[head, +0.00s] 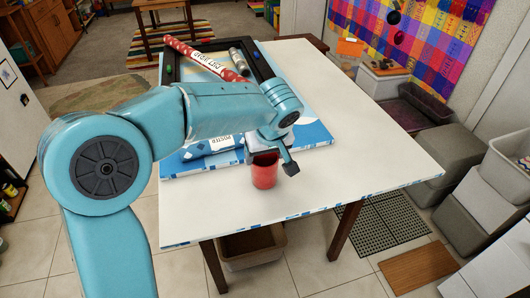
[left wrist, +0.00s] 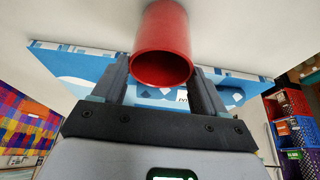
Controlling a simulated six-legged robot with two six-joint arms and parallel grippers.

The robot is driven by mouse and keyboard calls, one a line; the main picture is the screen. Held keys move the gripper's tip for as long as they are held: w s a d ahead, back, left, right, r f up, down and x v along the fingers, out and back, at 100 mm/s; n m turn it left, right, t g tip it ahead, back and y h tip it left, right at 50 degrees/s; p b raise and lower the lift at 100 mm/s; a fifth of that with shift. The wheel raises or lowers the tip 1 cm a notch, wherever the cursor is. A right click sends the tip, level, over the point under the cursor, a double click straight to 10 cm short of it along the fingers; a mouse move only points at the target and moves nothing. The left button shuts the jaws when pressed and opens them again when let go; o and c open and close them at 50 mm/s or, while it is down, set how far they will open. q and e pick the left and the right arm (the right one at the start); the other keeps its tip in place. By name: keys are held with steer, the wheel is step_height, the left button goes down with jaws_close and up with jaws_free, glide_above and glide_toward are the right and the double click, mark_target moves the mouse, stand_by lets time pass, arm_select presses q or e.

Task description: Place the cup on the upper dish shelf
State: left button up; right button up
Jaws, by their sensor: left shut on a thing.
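The red cup (head: 265,173) is at the front part of the white table, beside the blue-and-white mat; I cannot tell whether it touches the tabletop. My left gripper (head: 272,160) is shut on it, and the arm hides part of the grip. In the left wrist view the red cup (left wrist: 163,50) sits between the two dark fingers of my left gripper (left wrist: 160,82), its round rim towards the camera. I cannot make out an upper dish shelf in either view. My right gripper is not in view.
The white table (head: 370,125) has clear room at right. A dark-framed tray (head: 262,62) with a red patterned tube (head: 205,58) lies at its back, on the blue mat (head: 318,134). A blue patterned packet (head: 208,146) lies behind my arm. Grey crates (head: 455,160) stand at right.

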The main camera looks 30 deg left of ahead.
arm_select(q)
steer(key=shift+f, duration=0.15)
steer(key=o, duration=1.6)
